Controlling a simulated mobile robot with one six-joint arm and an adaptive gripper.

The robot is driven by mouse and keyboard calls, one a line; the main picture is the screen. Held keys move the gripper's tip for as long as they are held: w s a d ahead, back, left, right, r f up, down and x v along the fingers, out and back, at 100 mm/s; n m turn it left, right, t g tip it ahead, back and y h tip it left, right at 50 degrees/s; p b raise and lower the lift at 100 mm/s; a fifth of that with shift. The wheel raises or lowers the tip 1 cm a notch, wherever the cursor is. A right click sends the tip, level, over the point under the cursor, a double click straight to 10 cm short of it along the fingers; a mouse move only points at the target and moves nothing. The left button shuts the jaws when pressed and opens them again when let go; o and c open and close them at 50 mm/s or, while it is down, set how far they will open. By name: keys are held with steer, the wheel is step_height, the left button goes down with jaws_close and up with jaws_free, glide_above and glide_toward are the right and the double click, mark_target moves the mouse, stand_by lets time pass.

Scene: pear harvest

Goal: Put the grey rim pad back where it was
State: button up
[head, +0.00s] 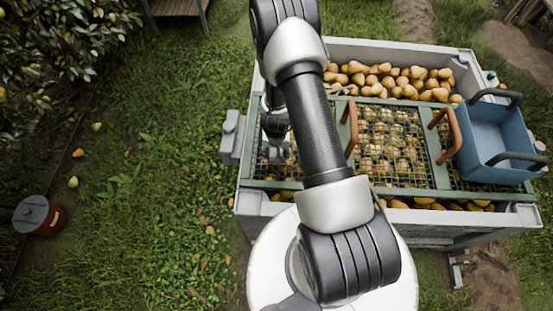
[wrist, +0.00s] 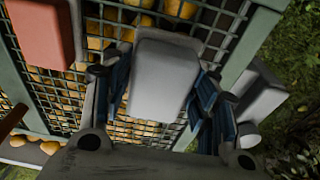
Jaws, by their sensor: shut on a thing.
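My gripper (wrist: 160,95) is shut on a grey block, the grey rim pad (wrist: 166,75), with a finger on each side of it. In the wrist view the pad is over the green-framed wire mesh lid (wrist: 226,45); whether it touches the mesh I cannot tell. In the head view my gripper (head: 275,128) is over the left end of the crate (head: 246,190), partly behind my arm. A second grey block-like part (head: 232,132) sits at the crate's left rim, and a similar one shows beside the gripper in the wrist view (wrist: 262,97).
Pears (head: 400,82) fill the crate under the mesh. The lid has two brown handles (head: 445,132). A blue open tub (head: 492,140) stands on the right end. A red canister (head: 45,217) stands on grass at left.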

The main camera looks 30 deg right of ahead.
steer(key=shift+f+b, duration=1.05)
steer(key=shift+f, duration=1)
steer(key=shift+f, duration=0.15)
steer(key=o, duration=1)
steer(key=shift+o, duration=0.2)
